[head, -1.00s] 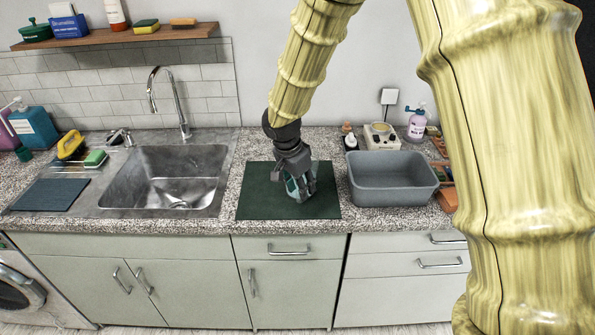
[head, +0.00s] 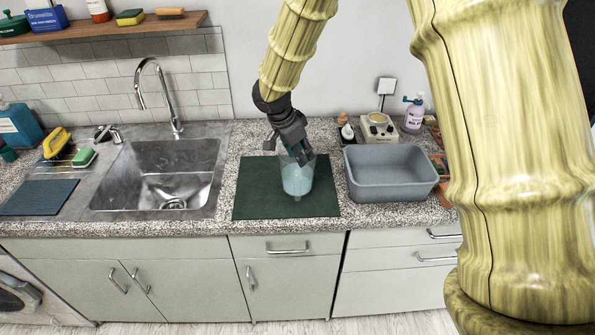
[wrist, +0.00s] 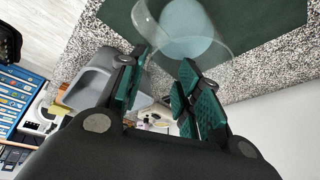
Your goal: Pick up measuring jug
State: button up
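The measuring jug (head: 297,180) is a clear vessel with a pale blue inside or contents, over the dark green mat (head: 250,200). In the wrist view the jug (wrist: 190,32) shows at the top, with its clear rim close to the fingertips. My gripper (head: 302,158) is at the jug's upper right part in the head view. In the wrist view its two teal-padded fingers (wrist: 165,62) are spread, with a clear gap and nothing visibly clamped between them. I cannot tell whether a finger touches the rim.
A grey tub (head: 390,188) stands right of the mat. Behind it are a small appliance (head: 378,128) and a pump bottle (head: 414,114). The steel sink (head: 160,175) and tap (head: 172,95) are at the left. A wooden shelf (head: 105,33) hangs above the sink.

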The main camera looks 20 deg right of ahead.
aim_at(311, 171)
jog(key=f+p, duration=0.1)
jog(key=d+f+p, duration=0.1)
jog(key=f+p, duration=0.1)
jog(key=shift+s+d+f, duration=0.2)
jog(key=shift+d+f, duration=0.1)
jog(key=shift+d, duration=0.1)
jog(key=shift+s+d+f, duration=0.1)
jog(key=shift+d+f, duration=0.05)
jog(key=shift+f, duration=0.25)
jog(key=shift+f, duration=0.1)
grip_shut()
